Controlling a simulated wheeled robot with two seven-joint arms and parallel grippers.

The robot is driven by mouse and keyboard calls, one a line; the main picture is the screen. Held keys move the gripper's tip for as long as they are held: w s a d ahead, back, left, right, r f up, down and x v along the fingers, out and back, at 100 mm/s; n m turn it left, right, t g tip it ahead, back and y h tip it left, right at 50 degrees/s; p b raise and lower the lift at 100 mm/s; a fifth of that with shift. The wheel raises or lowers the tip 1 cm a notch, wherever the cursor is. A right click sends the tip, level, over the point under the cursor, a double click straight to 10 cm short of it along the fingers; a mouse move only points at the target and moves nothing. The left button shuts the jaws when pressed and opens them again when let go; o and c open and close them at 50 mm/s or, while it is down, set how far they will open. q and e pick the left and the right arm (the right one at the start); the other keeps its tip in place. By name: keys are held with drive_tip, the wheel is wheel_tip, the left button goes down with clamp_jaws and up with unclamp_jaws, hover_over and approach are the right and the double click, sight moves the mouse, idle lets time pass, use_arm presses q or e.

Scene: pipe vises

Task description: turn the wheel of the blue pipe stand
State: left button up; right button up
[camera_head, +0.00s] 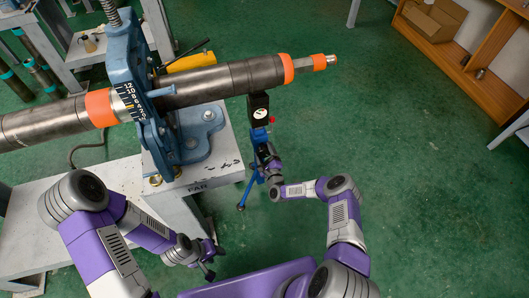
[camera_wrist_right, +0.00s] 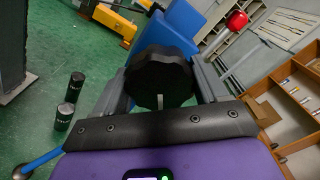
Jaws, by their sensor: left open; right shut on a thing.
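The blue pipe stand (camera_head: 257,136) has splayed blue legs and stands under the right part of the pipe. Its black top carries a white dial, and a red ball knob is beside it. In the right wrist view its blue post (camera_wrist_right: 196,28) rises behind a black lobed wheel (camera_wrist_right: 160,76). My right gripper (camera_wrist_right: 162,92) is shut on this wheel, one finger on each side. In the head view the right gripper (camera_head: 268,160) is at the stand's post and its grip is hard to make out. My left gripper (camera_head: 208,262) is open and empty, low in front of the bench.
A grey pipe with orange bands (camera_head: 215,82) runs through a large blue vise (camera_head: 129,62) on a grey bench (camera_head: 222,165). A wooden shelf (camera_head: 470,68) stands at the far right. The green floor right of the stand is clear.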

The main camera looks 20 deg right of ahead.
sight(265, 154)
drive_tip(key=m, duration=0.4)
drive_tip(key=shift+m, duration=0.3)
drive_tip(key=m, duration=0.4)
drive_tip(key=shift+m, duration=0.4)
drive_tip(key=o, duration=1)
drive_tip(key=shift+o, duration=0.2)
drive_tip(key=s+p, duration=0.2)
drive_tip(key=s, duration=0.5)
drive_tip(key=shift+d, duration=0.15)
drive_tip(key=shift+s, duration=0.35)
